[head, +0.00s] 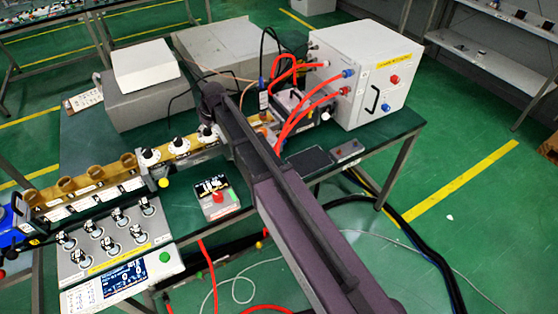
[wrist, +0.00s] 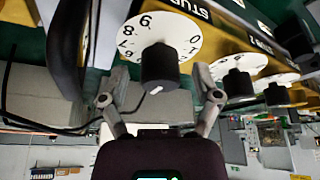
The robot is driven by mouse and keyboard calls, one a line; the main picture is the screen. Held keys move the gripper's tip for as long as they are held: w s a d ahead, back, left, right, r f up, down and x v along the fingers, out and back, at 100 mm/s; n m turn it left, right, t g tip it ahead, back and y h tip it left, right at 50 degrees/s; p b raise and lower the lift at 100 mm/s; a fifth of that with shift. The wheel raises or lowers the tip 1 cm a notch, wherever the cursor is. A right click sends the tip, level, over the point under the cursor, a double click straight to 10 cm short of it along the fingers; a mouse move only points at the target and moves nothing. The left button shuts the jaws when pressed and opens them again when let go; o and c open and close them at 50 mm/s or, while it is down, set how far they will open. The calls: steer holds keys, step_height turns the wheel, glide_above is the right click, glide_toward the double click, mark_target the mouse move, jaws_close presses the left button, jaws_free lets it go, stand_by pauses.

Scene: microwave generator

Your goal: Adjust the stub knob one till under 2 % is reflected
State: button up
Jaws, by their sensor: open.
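In the wrist view a black stub knob (wrist: 159,70) stands on a white dial (wrist: 160,35) with printed digits; the 0 and several higher digits show. The yellow plate behind reads "STUB", its number cut off. My gripper (wrist: 160,78) is open, with one finger on each side of this knob and a gap on both sides. Two more black knobs on white dials (wrist: 237,82) show to the right. In the head view white stub dials (head: 149,157) sit on the brass waveguide; my arm hides its far part and the gripper. The display (head: 124,278) is lit, its reading too small to read.
A panel of several knobs (head: 112,232) lies in front of the waveguide. A box with a red button (head: 218,197) stands right of it. A white cabinet (head: 362,75) with red cables (head: 310,115) stands at the back right. Grey boxes (head: 150,95) stand behind the waveguide.

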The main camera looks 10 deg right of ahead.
steer(key=n, duration=0.2)
steer(key=n+g+y, duration=0.1)
steer(key=n, duration=0.2)
steer(key=shift+w+r+g, duration=0.1)
steer(key=shift+g, duration=0.2)
steer(key=p+v, duration=1.3)
steer(key=v, duration=0.1)
steer(key=s+d+f+m+h+b, duration=0.1)
steer(key=s+d+f+m+b, duration=0.2)
steer(key=s, duration=0.4)
steer(key=s+d+f+m+h+b, duration=0.1)
steer(key=s+d+f+m+b, duration=0.2)
steer(key=s+d+f+m, duration=0.1)
steer(key=s+d+f+m+g+h+b, duration=0.1)
steer(key=s+d+f+m+b, duration=0.3)
steer(key=s+d, duration=0.4)
steer(key=shift+s+d+f+m+h, duration=0.35)
steer(key=shift+s+m, duration=0.25)
steer(key=shift+s, duration=0.25)
steer(key=s+d+m, duration=0.2)
steer(key=s, duration=0.1)
steer(key=shift+s+d+h, duration=0.2)
steer(key=shift+s+h, duration=0.05)
stand_by(2.5)
